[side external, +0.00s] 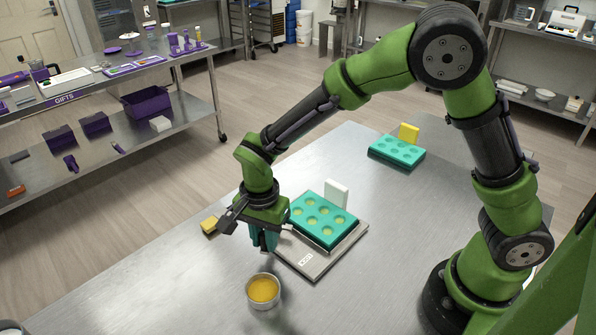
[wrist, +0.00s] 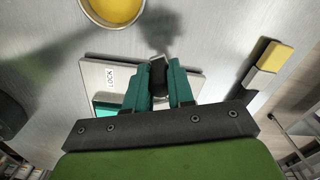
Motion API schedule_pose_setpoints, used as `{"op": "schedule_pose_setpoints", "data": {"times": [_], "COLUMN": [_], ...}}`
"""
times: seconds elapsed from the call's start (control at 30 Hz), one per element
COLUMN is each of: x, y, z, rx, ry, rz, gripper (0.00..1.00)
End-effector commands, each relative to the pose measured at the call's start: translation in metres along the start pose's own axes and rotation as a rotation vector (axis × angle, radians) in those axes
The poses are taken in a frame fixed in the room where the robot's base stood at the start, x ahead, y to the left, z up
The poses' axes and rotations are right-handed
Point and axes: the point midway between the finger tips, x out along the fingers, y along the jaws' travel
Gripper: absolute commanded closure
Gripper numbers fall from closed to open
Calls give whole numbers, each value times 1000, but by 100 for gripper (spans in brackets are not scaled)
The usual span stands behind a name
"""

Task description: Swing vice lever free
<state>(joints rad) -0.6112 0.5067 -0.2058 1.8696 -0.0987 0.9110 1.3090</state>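The fixture plate (side external: 312,268), grey with a LOCK label, holds a teal mould (side external: 324,222) with yellow-filled round cavities. My gripper (side external: 263,243) points down at the plate's left edge, low over the table. In the wrist view its teal fingers (wrist: 159,80) stand on either side of a dark knob with a pale metal end, which looks like the vice lever (wrist: 159,75). The knob fills the space between the fingers; I cannot tell whether they press on it. The LOCK label also shows on the plate there (wrist: 90,75). The rest of the lever is mostly hidden by my gripper.
A metal cup of orange-yellow liquid (side external: 263,291) stands close in front of my gripper. A second teal mould (side external: 397,151) with a yellow card (side external: 408,133) sits farther back.

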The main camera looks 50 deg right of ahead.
Motion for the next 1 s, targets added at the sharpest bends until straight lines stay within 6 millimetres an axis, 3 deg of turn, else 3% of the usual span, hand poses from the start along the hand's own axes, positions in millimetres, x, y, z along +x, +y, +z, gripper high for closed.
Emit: {"op": "schedule_pose_setpoints", "data": {"times": [0.03, 0.17, 0.57, 0.73, 1.0], "x": [-1, -1, -9, -40, -107], "y": [-2, -2, -2, -2, -2], "z": [0, 0, 0, 0, 0], "rx": [1, 0, -1, -1, -2], "ry": [0, 0, -1, -2, -1], "rz": [-6, -5, -6, -9, -11], "gripper": [71, 51, 51, 51, 51]}}
